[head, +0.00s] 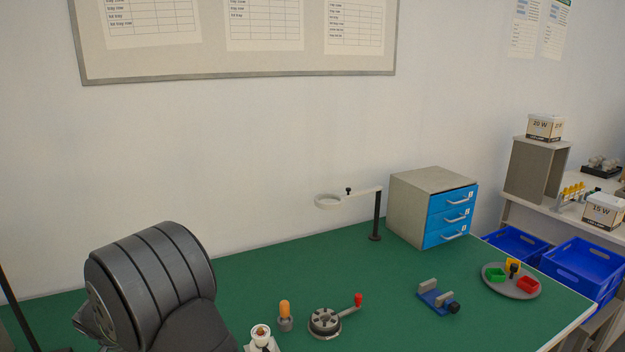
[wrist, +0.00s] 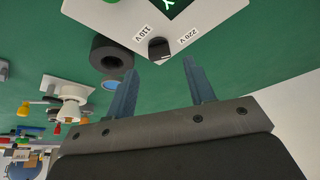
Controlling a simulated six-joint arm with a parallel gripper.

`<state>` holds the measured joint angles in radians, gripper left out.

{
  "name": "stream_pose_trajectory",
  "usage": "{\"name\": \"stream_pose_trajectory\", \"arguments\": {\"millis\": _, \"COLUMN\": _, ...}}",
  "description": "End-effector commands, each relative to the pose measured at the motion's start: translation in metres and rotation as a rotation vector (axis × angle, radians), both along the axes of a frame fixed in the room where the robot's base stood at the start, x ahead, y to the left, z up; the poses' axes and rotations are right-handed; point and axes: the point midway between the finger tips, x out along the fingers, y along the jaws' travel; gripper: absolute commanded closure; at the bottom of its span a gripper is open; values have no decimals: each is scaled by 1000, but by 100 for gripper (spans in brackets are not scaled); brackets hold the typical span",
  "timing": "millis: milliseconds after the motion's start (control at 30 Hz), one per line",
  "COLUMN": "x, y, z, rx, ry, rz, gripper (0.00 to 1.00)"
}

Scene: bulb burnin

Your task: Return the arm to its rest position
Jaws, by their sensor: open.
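In the wrist view my gripper (wrist: 160,92) is open, its two blue-grey fingers apart with nothing between them. Beyond the fingertips is a white panel (wrist: 110,15) marked 110 V and 220 V, with a dark block between the labels and a green-lit display. The fingers do not appear to touch it. In the head view a large dark part of my arm (head: 150,275) fills the lower left; my gripper does not show there.
The green table (head: 290,268) holds an orange-topped holder (head: 285,310), a round device with a red-knobbed crank (head: 325,322), a blue fixture (head: 437,300), a grey round tray (head: 497,288), a ring stand (head: 376,215) and a blue drawer cabinet (head: 410,205). A white lamp socket (wrist: 72,100) shows in the wrist view.

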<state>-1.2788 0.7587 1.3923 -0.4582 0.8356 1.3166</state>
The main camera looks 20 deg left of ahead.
Motion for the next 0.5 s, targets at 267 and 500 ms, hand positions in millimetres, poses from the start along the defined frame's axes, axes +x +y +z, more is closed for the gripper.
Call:
{"name": "stream_pose_trajectory", "arguments": {"millis": 267, "x": 16, "y": 3, "z": -36, "rx": 2, "ry": -1, "rz": 59, "gripper": 51}}
{"name": "stream_pose_trajectory", "arguments": {"millis": 500, "x": 15, "y": 2, "z": -36, "rx": 0, "ry": 0, "rz": 235, "gripper": 51}}
